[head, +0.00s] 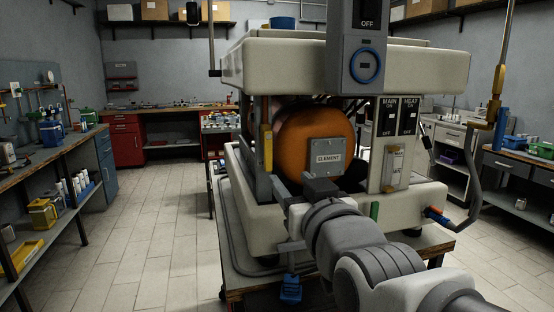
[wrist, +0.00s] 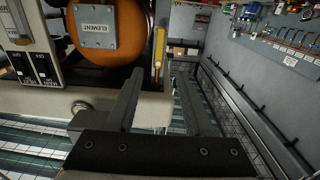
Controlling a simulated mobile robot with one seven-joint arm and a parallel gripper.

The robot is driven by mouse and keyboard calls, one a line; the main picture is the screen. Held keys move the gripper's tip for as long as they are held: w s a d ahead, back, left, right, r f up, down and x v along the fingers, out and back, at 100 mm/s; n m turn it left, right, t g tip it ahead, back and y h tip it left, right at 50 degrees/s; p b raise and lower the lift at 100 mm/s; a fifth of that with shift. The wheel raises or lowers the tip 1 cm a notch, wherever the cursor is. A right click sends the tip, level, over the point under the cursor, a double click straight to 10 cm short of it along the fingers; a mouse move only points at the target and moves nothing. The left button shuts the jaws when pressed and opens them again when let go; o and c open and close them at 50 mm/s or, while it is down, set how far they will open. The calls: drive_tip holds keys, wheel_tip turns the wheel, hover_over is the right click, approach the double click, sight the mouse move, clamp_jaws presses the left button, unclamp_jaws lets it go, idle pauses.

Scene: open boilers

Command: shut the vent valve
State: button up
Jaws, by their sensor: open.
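The boiler is an open cream machine with an orange tank (head: 318,140) behind a plate reading ELEMENT (head: 327,157). No part is labelled as the vent valve, so I cannot tell for sure which it is. A yellow lever (head: 266,146) stands upright at the boiler's left front post; it also shows in the wrist view (wrist: 159,45). Another yellow-handled fitting (head: 497,82) is on the right-hand pipe. My gripper (wrist: 157,78) is open and empty, in front of the boiler, with the yellow lever beyond and between its fingertips. The lever's base is partly hidden.
A blue-handled fitting (head: 290,288) hangs low at the front, and a red-and-blue one (head: 437,215) sits at the lower right. MAIN and HEAT switches (head: 398,117) and a hanging OFF box (head: 367,65) are close by. The floor (head: 150,220) is clear on the left.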

sight(269, 154)
drive_tip(key=x, duration=1.7)
drive_tip(key=shift+f, duration=0.15)
clamp_jaws()
idle(1.0)
